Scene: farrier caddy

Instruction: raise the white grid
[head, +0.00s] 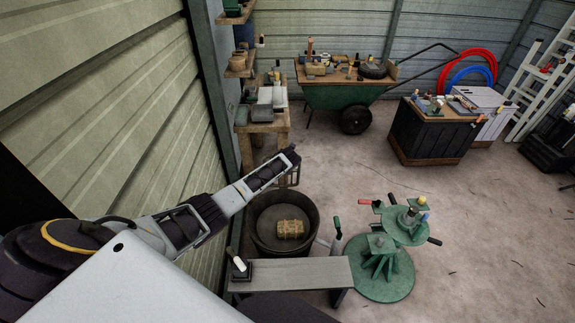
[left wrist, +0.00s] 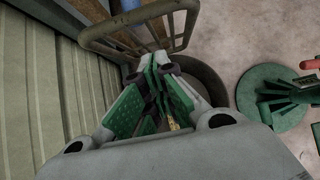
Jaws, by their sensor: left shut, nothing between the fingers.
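My left gripper (head: 290,157) reaches in from the left in the head view, above the dark round tub. In the left wrist view its green-padded fingers (left wrist: 160,65) are shut with nothing between them. A pale, beige-looking barred frame (left wrist: 108,45), the only grid-like thing near the gripper, lies just beyond the fingertips in that view. I cannot tell whether the fingers touch it. In the head view a small part of a frame (head: 295,179) shows below the fingertips, mostly hidden by the gripper. My right gripper is not in view.
The dark tub (head: 312,208) holds a straw-coloured block (head: 290,228). A grey bench (head: 300,273) stands in front, a green stand (head: 388,285) to its right. A wooden side table (head: 268,127) is beyond the gripper. Ribbed wall (head: 100,90) runs close on the left.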

